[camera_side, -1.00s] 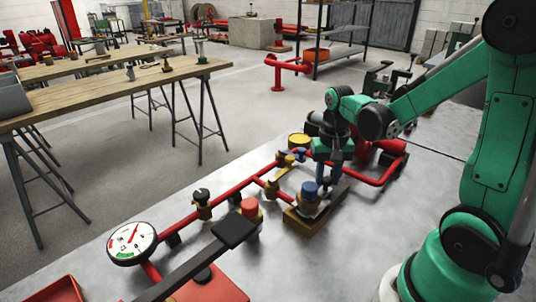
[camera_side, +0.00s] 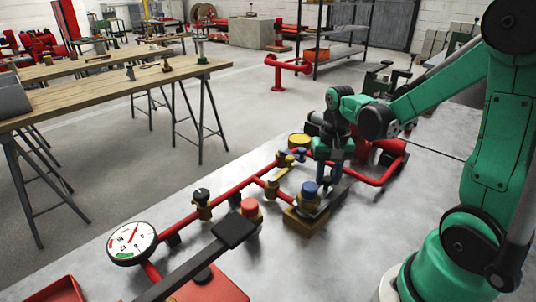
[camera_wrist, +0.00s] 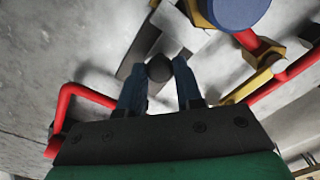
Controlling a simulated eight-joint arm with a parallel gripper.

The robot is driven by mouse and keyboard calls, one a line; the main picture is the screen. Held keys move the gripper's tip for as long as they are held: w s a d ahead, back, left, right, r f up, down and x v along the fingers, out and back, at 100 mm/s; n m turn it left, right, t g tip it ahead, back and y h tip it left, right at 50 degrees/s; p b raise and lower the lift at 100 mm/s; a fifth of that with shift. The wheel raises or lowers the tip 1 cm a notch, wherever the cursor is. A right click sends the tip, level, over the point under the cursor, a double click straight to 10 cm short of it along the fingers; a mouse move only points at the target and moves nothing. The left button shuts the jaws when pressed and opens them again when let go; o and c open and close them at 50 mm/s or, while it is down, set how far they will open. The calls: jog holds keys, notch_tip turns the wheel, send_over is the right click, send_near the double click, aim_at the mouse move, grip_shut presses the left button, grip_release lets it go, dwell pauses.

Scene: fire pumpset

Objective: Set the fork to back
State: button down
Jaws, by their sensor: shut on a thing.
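My gripper (camera_wrist: 160,82) has blue fingers on either side of a dark round knob (camera_wrist: 160,66), which I take to be the fork's handle. The fingers are shut on it. The knob sits over a dark slot or bar and a pale grey plate in the wrist view; the rest of the fork is hidden or unclear. In the side view my gripper (camera_side: 328,184) points down just right of the blue cap (camera_side: 309,190), over the brass-coloured base (camera_side: 304,221). The knob is hidden there. The blue cap also shows at the top of the wrist view (camera_wrist: 236,10).
Red pipes (camera_side: 232,190) run along the grey bench. A pressure gauge (camera_side: 131,243), a red button (camera_side: 250,207) and a black-handled lever (camera_side: 234,229) stand front left. A yellow cap (camera_side: 299,140) is behind. The bench's right front is clear.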

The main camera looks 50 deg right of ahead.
jog(key=shift+d, duration=2.35)
jog(key=c, duration=0.6)
grip_release()
jog(key=shift+r, duration=2.85)
jog(key=a+n+t, duration=0.2)
jog(key=a+n, duration=0.1)
jog(key=a, duration=0.2)
jog(key=a+r+n+t, duration=0.1)
jog(key=a+n+t, duration=0.1)
jog(key=a, duration=0.4)
jog(key=a+r+n+t, duration=0.1)
jog(key=a+n+t, duration=0.2)
jog(key=a+n, duration=0.1)
jog(key=shift+w+a+r, duration=0.15)
jog(key=shift+w+a, duration=0.2)
jog(key=shift+a, duration=0.4)
